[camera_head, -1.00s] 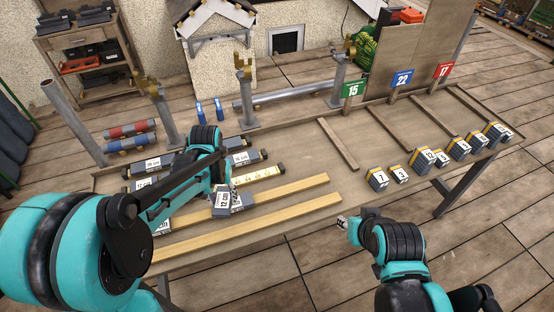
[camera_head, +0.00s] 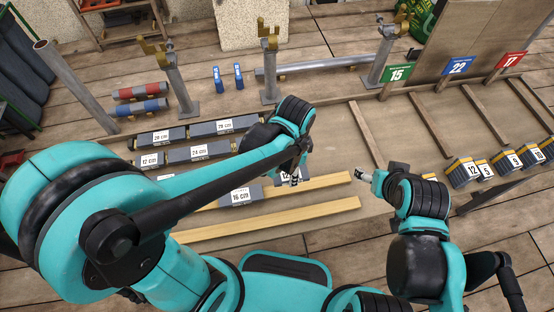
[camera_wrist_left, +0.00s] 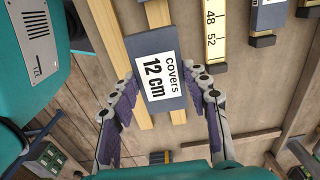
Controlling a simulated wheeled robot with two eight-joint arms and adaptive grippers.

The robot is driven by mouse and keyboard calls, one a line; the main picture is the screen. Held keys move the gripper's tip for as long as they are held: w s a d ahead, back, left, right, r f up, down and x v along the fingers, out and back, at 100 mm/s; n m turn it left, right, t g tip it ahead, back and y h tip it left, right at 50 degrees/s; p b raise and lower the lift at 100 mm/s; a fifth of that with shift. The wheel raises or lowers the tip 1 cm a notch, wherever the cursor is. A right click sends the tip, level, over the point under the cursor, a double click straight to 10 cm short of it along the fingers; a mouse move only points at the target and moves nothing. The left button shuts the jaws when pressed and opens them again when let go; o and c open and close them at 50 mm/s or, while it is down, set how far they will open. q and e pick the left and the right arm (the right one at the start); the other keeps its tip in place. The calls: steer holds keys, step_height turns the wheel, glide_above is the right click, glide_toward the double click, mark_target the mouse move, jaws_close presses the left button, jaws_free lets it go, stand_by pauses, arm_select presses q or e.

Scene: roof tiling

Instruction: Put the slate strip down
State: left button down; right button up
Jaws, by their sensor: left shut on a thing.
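The slate strip (camera_wrist_left: 172,104) is dark grey with a white label reading "covers 12 cm". In the left wrist view it lies between the fingers of my left gripper (camera_wrist_left: 165,98), which is shut on it. In the head view my left gripper (camera_head: 294,178) hides most of the strip, and only part of its label shows. The strip is over the yellow battens (camera_head: 325,181); I cannot tell whether it touches them. A 16 cm slate strip (camera_head: 256,193) lies across the battens to the left. My right gripper (camera_head: 362,175) is to the right of the battens' ends; its finger opening is unclear.
Several long slate strips (camera_head: 200,152) lie behind at the left. A yellow measuring stick (camera_wrist_left: 213,25) is beside the battens. Numbered slate bundles (camera_head: 466,180) stand on the right. Brass-topped posts (camera_head: 269,70) rise behind. Bare tabletop (camera_head: 335,140) shows behind the right gripper.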

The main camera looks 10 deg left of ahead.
arm_select(q)
steer(key=w+a+f+b, duration=0.1)
steer(key=w+a+f, duration=0.1)
steer(key=w, duration=0.1)
steer(key=w+a+f+b, duration=0.1)
steer(key=w+f, duration=0.1)
steer(key=w, duration=0.1)
steer(key=w+a+f+b, duration=0.1)
steer(key=w+a+f, duration=0.1)
steer(key=w, duration=0.1)
steer(key=shift+w+a+f+b, duration=0.25)
steer(key=shift+a+f+b, duration=0.1)
step_height(320, 180, down, 4)
steer(key=shift+f+b, duration=0.1)
steer(key=shift+b, duration=0.9)
steer(key=shift+f, duration=0.15)
steer(key=c, duration=0.8)
jaws_free()
steer(key=shift+o, duration=0.2)
steer(key=shift+r, duration=0.2)
